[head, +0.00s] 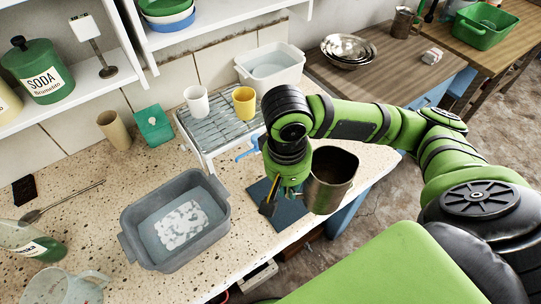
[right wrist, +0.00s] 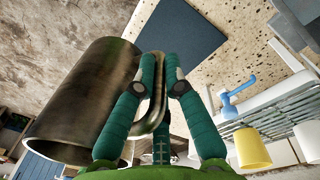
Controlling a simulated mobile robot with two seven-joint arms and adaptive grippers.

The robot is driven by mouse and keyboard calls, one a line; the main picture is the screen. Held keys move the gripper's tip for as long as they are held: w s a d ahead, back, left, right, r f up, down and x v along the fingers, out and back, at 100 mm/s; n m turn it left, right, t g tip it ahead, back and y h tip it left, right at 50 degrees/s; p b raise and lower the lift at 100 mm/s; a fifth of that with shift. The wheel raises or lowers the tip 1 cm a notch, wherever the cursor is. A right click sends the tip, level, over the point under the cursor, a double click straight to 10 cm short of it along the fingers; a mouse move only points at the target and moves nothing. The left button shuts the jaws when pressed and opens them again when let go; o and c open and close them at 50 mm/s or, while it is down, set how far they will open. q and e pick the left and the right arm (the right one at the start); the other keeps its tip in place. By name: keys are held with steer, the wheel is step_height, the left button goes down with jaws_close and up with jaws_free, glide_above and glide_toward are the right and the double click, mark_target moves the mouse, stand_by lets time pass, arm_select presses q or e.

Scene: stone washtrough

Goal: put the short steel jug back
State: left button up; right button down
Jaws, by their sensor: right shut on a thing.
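A steel jug (head: 331,182), dark inside and open at the top, hangs at my right gripper (head: 280,192) in the head view, over the counter's front edge. In the right wrist view the fingers (right wrist: 163,75) close around the handle of the jug (right wrist: 82,98), whose body lies to the left. A dark blue mat (head: 288,217) lies on the counter under the gripper; it also shows in the right wrist view (right wrist: 180,28). The jug appears held above the counter, beside the mat. A second steel jug (head: 403,22) stands on the far wooden surface. My left gripper is not in view.
A drying rack (head: 214,125) with a white cup (head: 196,103) and a yellow cup (head: 244,103) stands behind the gripper, near a blue tap (head: 247,152). A grey basin (head: 175,222) sits left of the mat. Steel bowls (head: 348,50) stand at the back right.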

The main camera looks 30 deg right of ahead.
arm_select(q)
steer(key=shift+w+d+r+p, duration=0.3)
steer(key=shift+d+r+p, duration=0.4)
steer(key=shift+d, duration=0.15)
arm_select(e)
steer(key=shift+w+a+f, duration=0.7)
steer(key=shift+w+f, duration=0.9)
steer(key=shift+f, duration=0.1)
steer(key=shift+w+a+f, duration=0.75)
steer(key=shift+w+f, duration=0.9)
steer(key=shift+f, duration=0.1)
steer(key=shift+w+a+f, duration=0.7)
steer(key=shift+w+f, duration=0.9)
steer(key=shift+f, duration=0.1)
steer(key=c, duration=1.3)
jaws_free()
steer(key=shift+f, duration=0.15)
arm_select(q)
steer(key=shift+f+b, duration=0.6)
arm_select(e)
steer(key=r, duration=1.2)
steer(key=shift+a+r, duration=0.2)
steer(key=shift+a, duration=0.2)
